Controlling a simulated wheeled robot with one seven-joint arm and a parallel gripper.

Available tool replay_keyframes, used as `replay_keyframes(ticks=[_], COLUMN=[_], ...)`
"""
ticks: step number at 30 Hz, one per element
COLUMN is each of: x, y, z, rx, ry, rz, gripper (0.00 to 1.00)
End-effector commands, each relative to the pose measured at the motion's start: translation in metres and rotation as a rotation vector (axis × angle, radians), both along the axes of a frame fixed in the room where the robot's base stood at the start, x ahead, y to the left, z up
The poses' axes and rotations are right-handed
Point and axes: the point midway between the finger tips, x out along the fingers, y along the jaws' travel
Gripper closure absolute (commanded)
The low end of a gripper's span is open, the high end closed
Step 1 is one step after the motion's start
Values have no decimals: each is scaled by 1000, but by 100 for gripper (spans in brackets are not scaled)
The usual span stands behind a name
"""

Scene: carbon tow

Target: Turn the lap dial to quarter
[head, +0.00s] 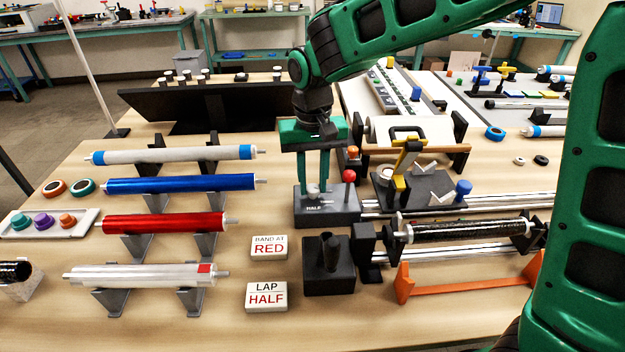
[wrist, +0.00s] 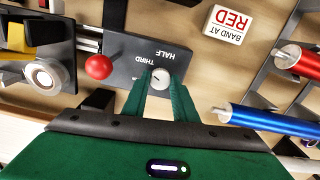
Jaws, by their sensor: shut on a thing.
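The lap dial (wrist: 160,75) is a small pale round knob on a dark grey control box (head: 327,212), with a dark mark on its face. HALF and THIRD are printed beside it in the wrist view; no quarter label shows, and I cannot tell surely which label the mark points at. My gripper (head: 317,186) points straight down over the box, its green fingers closed on the dial. It also shows in the wrist view (wrist: 162,88). A red ball lever (head: 349,176) stands on the same box, right of the fingers. A card (head: 267,296) reads LAP HALF.
Another card (head: 269,247) reads BAND AT RED. A blue roller (head: 180,184) and a red roller (head: 163,222) rest on grey stands left of the box. A black block (head: 329,272) with a post stands in front. A yellow-handled device (head: 405,160) is close on the right.

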Motion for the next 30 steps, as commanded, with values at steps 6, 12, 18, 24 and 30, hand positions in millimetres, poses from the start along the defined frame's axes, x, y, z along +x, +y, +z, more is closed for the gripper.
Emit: replay_keyframes(ticks=[6,12,18,24,30], x=[1,1,1,2,2], y=[0,0,-1,-1,-1], z=[1,1,1,1,1], rx=[2,2,1,0,1], ry=[-3,-3,-4,-4,-4], rz=[204,393,581,752,885], gripper=[97,97,97,97,97])
